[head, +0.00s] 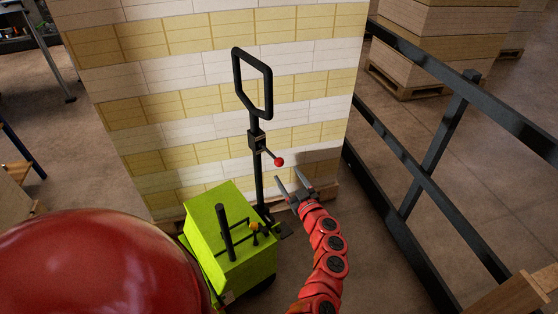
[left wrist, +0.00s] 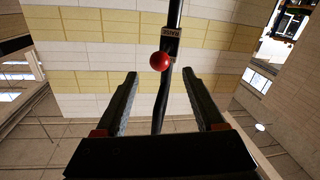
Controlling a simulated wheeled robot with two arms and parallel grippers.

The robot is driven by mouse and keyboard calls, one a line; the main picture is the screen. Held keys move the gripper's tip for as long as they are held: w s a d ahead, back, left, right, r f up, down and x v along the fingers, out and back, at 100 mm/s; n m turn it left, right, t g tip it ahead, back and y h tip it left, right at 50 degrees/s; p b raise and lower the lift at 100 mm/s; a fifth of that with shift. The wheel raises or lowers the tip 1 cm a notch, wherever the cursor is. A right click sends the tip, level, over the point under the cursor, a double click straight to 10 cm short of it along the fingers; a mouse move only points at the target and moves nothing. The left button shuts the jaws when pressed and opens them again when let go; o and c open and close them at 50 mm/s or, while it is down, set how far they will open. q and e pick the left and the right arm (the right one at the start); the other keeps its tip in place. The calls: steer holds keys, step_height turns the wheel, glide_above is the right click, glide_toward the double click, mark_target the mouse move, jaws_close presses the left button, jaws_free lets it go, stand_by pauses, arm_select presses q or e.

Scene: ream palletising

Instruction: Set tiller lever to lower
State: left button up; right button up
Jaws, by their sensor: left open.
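The black tiller (head: 258,185) rises from the lime-green pallet truck (head: 222,230) and ends in a loop handle (head: 236,75). Its lever is a short rod with a red ball knob (head: 279,161), angled down to the right from a dark block (head: 256,140). My left gripper (head: 290,180) is open and empty, just below the knob and apart from it. In the left wrist view, the red knob (left wrist: 159,61) shows just beyond and between the open fingertips. A small label (left wrist: 172,32) on the block has lettering too small to read surely. My right gripper is out of view.
A tall stack of cream and white reams (head: 200,90) stands close behind the tiller. A dark metal railing (head: 430,175) runs along the right. Another pallet stack (head: 430,45) stands beyond it. Floor shows between truck and railing.

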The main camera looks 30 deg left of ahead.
mark_target(281, 165)
arm_select(q)
steer(key=x, duration=0.8)
jaws_close()
stand_by(1.3)
